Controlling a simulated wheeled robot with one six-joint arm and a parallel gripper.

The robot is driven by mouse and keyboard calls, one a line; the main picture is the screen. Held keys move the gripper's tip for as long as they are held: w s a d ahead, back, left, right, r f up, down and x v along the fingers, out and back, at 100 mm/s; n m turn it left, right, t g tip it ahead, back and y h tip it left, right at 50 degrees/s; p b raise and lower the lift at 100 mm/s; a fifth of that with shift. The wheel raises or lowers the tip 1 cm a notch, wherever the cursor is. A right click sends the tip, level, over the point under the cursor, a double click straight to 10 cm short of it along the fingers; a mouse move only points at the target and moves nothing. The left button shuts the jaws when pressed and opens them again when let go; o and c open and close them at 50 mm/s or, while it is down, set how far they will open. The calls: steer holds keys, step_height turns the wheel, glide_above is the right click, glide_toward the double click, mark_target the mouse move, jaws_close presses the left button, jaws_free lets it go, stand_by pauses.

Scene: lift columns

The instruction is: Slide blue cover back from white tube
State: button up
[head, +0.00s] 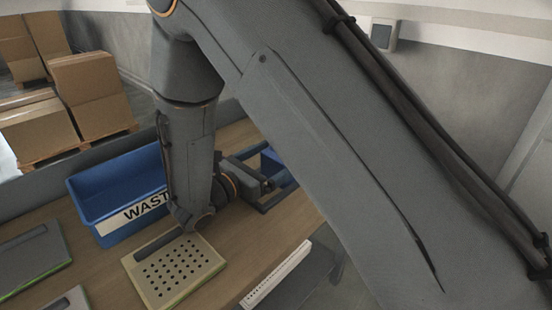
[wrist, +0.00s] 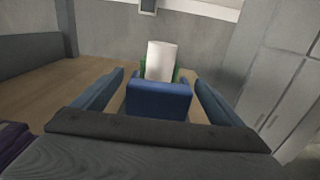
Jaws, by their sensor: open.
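In the wrist view, the blue cover (wrist: 158,101) sits in front of a white tube (wrist: 160,62), which stands up behind it. A bit of green shows on both sides of the tube's base. My gripper (wrist: 159,78) is open, with one finger to the left of the cover and one to the right. Gaps show between the fingers and the cover. In the head view, my gripper (head: 268,177) is low over the far end of the table, and a small part of the blue cover (head: 271,159) shows by it. The tube is hidden there by my arm.
A blue bin marked WASTE (head: 112,200) stands left of my arm on the wooden table (head: 85,262). A perforated tray (head: 172,270) lies in front of it. A white strip (head: 277,274) runs by the table's right edge. Cardboard boxes (head: 92,90) stand beyond.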

step_height(320, 180, up, 10)
steer(key=shift+f+b, duration=0.2)
steer(key=shift+b, duration=0.25)
stand_by(0.4)
